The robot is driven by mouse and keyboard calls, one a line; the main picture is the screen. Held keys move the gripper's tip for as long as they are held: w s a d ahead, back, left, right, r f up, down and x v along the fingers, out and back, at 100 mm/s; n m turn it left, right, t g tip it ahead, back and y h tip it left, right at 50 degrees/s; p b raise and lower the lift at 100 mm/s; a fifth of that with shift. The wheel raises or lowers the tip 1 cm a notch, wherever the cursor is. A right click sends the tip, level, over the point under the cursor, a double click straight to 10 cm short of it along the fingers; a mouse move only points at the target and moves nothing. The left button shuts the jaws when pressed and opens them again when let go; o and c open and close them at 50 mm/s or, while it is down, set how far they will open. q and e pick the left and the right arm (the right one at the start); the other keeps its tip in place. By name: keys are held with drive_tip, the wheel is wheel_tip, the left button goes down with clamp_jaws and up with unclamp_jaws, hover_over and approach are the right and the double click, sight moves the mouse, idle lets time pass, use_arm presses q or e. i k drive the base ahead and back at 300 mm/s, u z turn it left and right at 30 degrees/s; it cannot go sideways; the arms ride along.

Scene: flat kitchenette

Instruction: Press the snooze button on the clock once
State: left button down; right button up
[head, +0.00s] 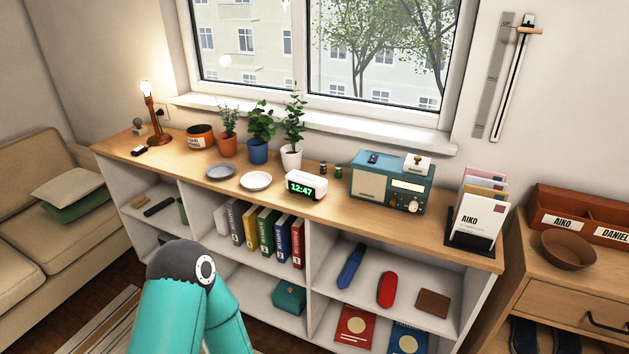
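A small white clock (306,185) with a green display reading 12:47 stands on the wooden top of the low shelf (350,212), near its middle. Its top face is in plain view, but a snooze button is too small to make out. A teal arm of mine with a dark joint is at the bottom left, in front of the shelf and well apart from the clock. Neither of my grippers shows in the head view.
A white plate (256,181) and a grey plate (220,171) lie left of the clock. Potted plants (259,136) stand behind the plates. A teal radio (391,184) stands to the right, with two small jars (338,171) near it. The wooden top in front of the radio is clear.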

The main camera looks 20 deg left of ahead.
sight(301, 175)
drive_tip(key=u, duration=0.05)
drive_tip(key=i, duration=0.95)
drive_tip(key=z, duration=0.15)
drive_tip(key=k, duration=0.95)
drive_tip(key=u, duration=0.2)
drive_tip(key=i, duration=0.95)
drive_tip(key=z, duration=0.1)
